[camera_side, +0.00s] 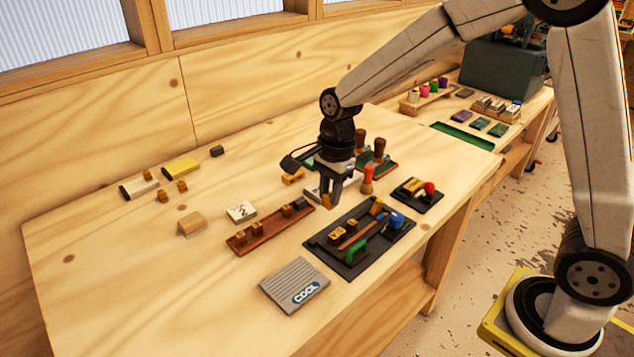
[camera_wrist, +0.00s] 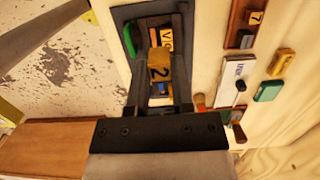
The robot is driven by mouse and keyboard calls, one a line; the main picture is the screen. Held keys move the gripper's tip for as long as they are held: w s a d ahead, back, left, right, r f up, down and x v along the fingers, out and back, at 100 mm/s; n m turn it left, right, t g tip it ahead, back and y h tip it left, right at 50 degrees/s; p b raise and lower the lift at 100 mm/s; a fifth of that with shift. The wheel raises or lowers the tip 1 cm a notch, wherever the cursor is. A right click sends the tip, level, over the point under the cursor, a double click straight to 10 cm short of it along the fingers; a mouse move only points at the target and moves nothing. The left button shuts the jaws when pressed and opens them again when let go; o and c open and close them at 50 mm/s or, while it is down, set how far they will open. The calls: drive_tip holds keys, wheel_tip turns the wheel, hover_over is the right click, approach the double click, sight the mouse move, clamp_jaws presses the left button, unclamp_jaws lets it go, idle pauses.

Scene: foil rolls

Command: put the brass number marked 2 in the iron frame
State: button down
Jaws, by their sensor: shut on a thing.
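My gripper (camera_side: 328,199) is shut on a brass block marked 2 (camera_wrist: 159,70), with the 2 facing the wrist camera. In the side view the block is small and partly hidden by the fingers. In the wrist view the fingers (camera_wrist: 161,56) lie on either side of it. The dark iron frame (camera_side: 328,259) lies flat on the table, below and in front of my gripper; it also shows in the wrist view (camera_wrist: 117,30). The frame holds brass blocks (camera_side: 337,234), a wooden strip (camera_side: 355,236), a green handle (camera_side: 355,251) and a blue piece (camera_side: 396,219). The block appears above the frame, apart from it.
A reddish wooden tray (camera_side: 268,231) with several brass blocks lies left of the frame. A grey ribbed block marked COOL (camera_side: 292,280) lies in front. A white card marked 2 (camera_side: 241,211) and a red-knobbed device (camera_side: 429,188) are nearby. The table's left front is clear.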

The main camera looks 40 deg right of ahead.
drive_tip(key=s+d, duration=0.9)
drive_tip(key=s, duration=0.4)
drive_tip(key=shift+s+d, duration=0.25)
drive_tip(key=shift+s, duration=0.1)
drive_tip(key=shift+w, duration=0.1)
drive_tip(key=shift+w+d+f, duration=0.25)
drive_tip(key=shift+w+f, duration=1.3)
drive_tip(key=shift+w, duration=0.65)
drive_tip(key=shift+w+d+f, duration=0.2)
drive_tip(key=shift+w+f, duration=1.3)
drive_tip(key=shift+w, duration=0.7)
drive_tip(key=shift+w+d+f, duration=0.25)
drive_tip(key=shift+w+f, duration=1.3)
drive_tip(key=shift+w, duration=0.65)
drive_tip(key=shift+w+f, duration=0.25)
drive_tip(key=shift+f, duration=1.6)
